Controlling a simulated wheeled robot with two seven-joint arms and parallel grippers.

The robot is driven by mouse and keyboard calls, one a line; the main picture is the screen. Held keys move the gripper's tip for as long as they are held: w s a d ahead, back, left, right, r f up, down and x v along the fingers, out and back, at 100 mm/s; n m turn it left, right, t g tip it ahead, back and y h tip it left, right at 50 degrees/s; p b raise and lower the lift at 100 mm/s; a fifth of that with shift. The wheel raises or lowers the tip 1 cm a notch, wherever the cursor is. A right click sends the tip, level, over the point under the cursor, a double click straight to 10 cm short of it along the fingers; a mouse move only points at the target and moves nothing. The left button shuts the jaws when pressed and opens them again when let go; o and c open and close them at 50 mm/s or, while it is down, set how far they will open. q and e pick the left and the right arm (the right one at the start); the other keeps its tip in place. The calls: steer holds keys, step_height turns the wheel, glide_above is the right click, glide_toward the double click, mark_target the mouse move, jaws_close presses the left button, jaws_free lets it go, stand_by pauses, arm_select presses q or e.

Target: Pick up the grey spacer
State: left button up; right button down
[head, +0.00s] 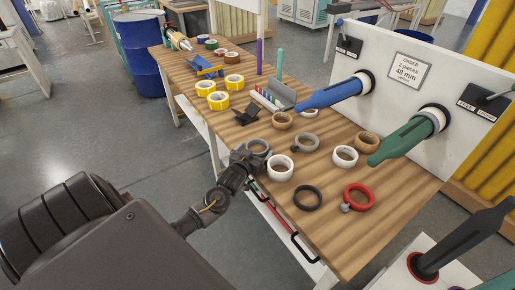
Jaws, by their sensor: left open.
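A plain grey ring (259,144), which looks like the grey spacer, lies at the near left edge of the wooden table (325,232). My left gripper (249,157) is open right at this ring, its fingers covering part of the ring's near side. I cannot tell whether the fingers touch it or reach around it. A second grey ring with a small knob (307,142) lies farther right, apart from the gripper. My right gripper is not in view.
A white roll (280,168) stands close to the right of my left gripper. A black ring (307,198) and a red ring with a knob (359,197) lie nearer. Blue (335,92) and green (405,141) spindles project over the table from a white panel.

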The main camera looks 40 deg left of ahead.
arm_select(q)
steer(key=shift+w+a+f, duration=0.15)
steer(key=shift+w+a, duration=0.05)
steer(key=shift+w, duration=0.45)
steer(key=shift+c, duration=0.4)
steer(key=c, duration=0.8)
steer(key=shift+c, duration=0.2)
